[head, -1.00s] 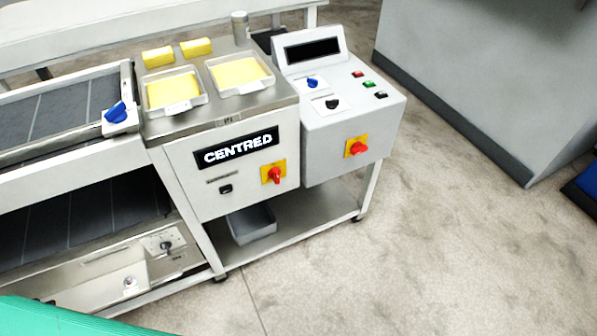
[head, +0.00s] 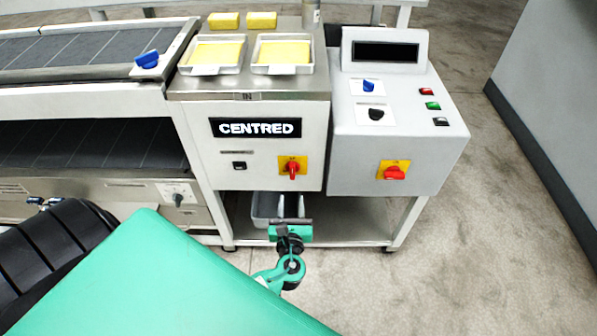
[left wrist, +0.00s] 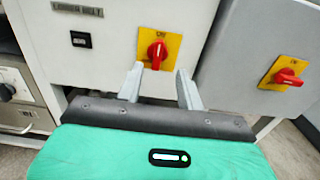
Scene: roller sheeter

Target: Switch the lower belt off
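The lower belt (head: 90,143) is a dark band under the upper belt at the left. A dark rotary knob on a white plate (head: 178,198) sits at its right end; it also shows at the left edge of the left wrist view (left wrist: 6,92). My left gripper (head: 291,208) is in front of the cabinet labelled CENTRED, below its red rotary switch on a yellow plate (head: 292,168). In the left wrist view, the fingers (left wrist: 160,88) are apart and empty, with that red switch (left wrist: 157,52) above and between their tips, not touched. My right gripper is not in view.
A second red switch (head: 394,172) is on the grey control box, with blue and black knobs and several buttons on top. A blue knob (head: 148,60) is beside the upper belt. A grey bin (head: 265,207) stands on the low shelf. Floor at the right is clear.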

